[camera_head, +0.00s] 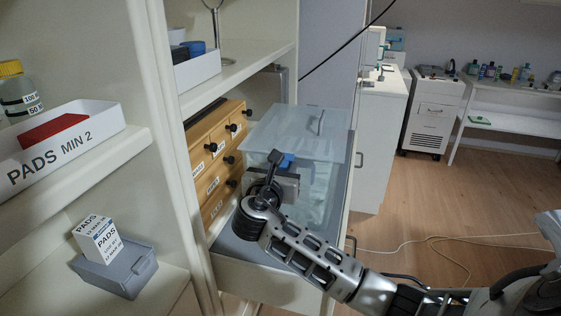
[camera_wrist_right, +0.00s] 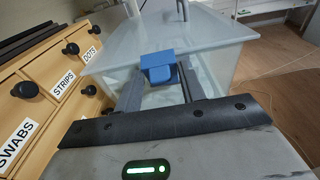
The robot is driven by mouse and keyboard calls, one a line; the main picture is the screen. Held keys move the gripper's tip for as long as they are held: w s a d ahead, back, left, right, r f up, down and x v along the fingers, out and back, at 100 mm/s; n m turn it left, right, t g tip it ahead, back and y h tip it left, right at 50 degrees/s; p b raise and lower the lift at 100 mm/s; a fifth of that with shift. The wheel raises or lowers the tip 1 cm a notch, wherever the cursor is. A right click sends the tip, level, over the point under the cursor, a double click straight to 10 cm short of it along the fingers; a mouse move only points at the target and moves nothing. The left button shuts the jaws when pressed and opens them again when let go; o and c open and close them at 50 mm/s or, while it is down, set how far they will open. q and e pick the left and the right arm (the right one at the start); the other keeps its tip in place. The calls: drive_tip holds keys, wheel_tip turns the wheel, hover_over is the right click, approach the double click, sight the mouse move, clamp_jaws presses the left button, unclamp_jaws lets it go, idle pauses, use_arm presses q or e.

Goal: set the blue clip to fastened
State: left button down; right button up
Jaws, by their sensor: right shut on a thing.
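The blue clip (camera_head: 287,160) is on the near edge of a translucent lidded box (camera_head: 318,150) that stands in a pulled-out grey drawer. In the right wrist view the clip (camera_wrist_right: 158,66) shows up close at the lid's edge, with its flap hanging down in front of the box wall. My right gripper (camera_head: 279,164) reaches the clip from the near side. Its two fingers (camera_wrist_right: 160,88) are on either side of the flap and shut on it. The fingers partly hide the clip's lower part, and I cannot tell whether it is latched. My left gripper is in neither view.
A wooden drawer unit (camera_head: 213,150) with black knobs stands close left of the box. Shelves at left hold a white pads tray (camera_head: 66,150) and a grey bin (camera_head: 118,270). A cable (camera_head: 400,246) lies on the open floor at right.

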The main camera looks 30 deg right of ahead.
drive_tip(key=shift+w+d+r+g+y+p, duration=0.2)
drive_tip(key=shift+w+d+r+g+y, duration=0.25)
drive_tip(key=shift+g+y, duration=0.4)
drive_tip(key=shift+w+d+r+g+y+p, duration=0.2)
drive_tip(key=shift+w+d+r+g+y, duration=0.15)
drive_tip(key=shift+g+y, duration=0.5)
drive_tip(key=o, duration=0.6)
drive_tip(key=shift+s+r, duration=0.1)
drive_tip(key=shift+v, duration=7.9)
drive_tip(key=shift+d, duration=0.1)
